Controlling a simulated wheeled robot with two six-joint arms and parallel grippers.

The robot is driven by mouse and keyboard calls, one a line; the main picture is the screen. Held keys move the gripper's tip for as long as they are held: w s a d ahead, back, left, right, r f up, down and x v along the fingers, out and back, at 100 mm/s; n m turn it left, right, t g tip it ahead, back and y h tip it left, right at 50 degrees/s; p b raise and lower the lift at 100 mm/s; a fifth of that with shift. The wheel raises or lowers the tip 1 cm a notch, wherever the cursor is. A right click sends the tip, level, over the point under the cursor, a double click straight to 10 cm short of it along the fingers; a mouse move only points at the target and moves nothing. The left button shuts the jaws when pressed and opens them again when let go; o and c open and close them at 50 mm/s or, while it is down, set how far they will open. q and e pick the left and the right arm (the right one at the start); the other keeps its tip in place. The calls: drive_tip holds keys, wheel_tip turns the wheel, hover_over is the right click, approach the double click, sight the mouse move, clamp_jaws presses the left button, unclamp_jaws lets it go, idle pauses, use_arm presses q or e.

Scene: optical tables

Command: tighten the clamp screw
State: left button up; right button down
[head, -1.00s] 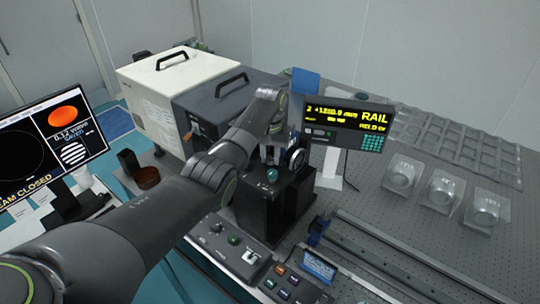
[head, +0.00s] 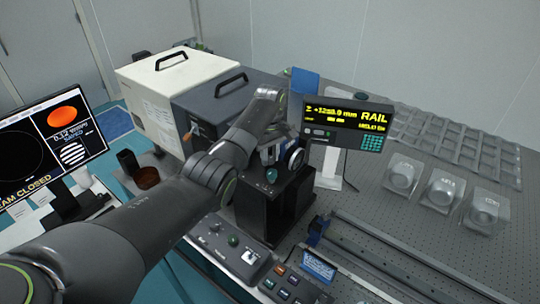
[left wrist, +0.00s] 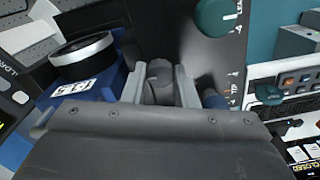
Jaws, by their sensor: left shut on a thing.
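In the left wrist view the clamp screw (left wrist: 160,74) is a small grey ribbed knob between two pale fingers. My left gripper (left wrist: 160,90) is shut on it. In the head view my left gripper (head: 268,154) reaches down over a black housing (head: 268,206), and the screw is too small or hidden to make out. A blue carriage (left wrist: 108,82) with a black-ringed round lens (left wrist: 83,55) sits just left of the fingers in the wrist view. The ringed lens also shows in the head view (head: 295,158), right of the gripper. My right gripper is not in view.
A green knob (left wrist: 215,17) stands near the fingers. A display reading RAIL (head: 346,119) stands right of the housing. Control boxes (head: 236,246) lie in front, a rail (head: 400,262) at right. Dark (head: 215,100) and white (head: 165,85) cases stand behind.

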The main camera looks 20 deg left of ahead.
use_arm(q)
drive_tip(key=shift+w+r+n, duration=0.1)
drive_tip(key=shift+n, duration=0.4)
drive_tip(key=o, duration=1)
